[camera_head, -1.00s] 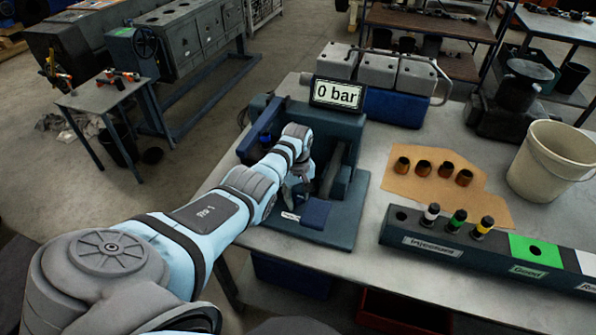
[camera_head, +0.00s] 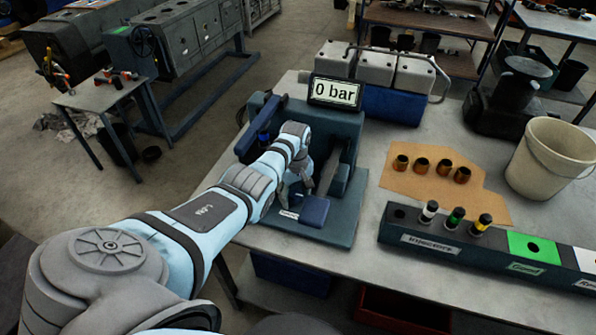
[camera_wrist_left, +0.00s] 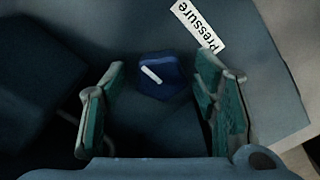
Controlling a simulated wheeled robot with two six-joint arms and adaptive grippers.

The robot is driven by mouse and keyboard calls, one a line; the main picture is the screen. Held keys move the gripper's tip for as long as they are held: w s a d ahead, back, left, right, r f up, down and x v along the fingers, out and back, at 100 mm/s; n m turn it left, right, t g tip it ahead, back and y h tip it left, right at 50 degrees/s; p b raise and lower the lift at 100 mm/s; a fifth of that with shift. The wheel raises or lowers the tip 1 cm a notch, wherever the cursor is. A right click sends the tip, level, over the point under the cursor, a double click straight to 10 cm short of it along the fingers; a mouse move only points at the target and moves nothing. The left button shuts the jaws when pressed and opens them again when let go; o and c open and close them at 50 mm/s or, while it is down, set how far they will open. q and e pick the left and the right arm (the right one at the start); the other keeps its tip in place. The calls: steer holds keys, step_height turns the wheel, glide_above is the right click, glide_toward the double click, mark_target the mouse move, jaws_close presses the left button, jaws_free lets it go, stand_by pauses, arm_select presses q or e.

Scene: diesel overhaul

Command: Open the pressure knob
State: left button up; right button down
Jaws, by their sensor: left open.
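The pressure knob (camera_wrist_left: 160,76) is a small dark blue knob with a white pointer line. In the left wrist view it lies between and just beyond the fingertips of my left gripper (camera_wrist_left: 160,92), beside a white "Pressure" label (camera_wrist_left: 198,25). The label also shows in the head view (camera_head: 289,214). My left gripper (camera_head: 296,192) is open, over the base of the dark blue test stand (camera_head: 340,225); the wrist partly hides it there. The fingers appear clear of the knob on both sides. My right gripper is not in view.
A blue block (camera_head: 314,210) sits on the stand beside the label. To the right are a rack (camera_head: 400,240) with several injectors, a brown sheet (camera_head: 400,182) with copper-coloured sleeves, and a white bucket (camera_head: 548,165). The stand's upright body rises close behind my gripper.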

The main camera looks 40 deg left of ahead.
mark_target(295, 194)
arm_select(q)
steer(key=shift+s+r, duration=0.15)
steer(key=shift+r, duration=0.05)
step_height(295, 194, up, 12)
steer(key=shift+f, duration=0.15)
stand_by(0.5)
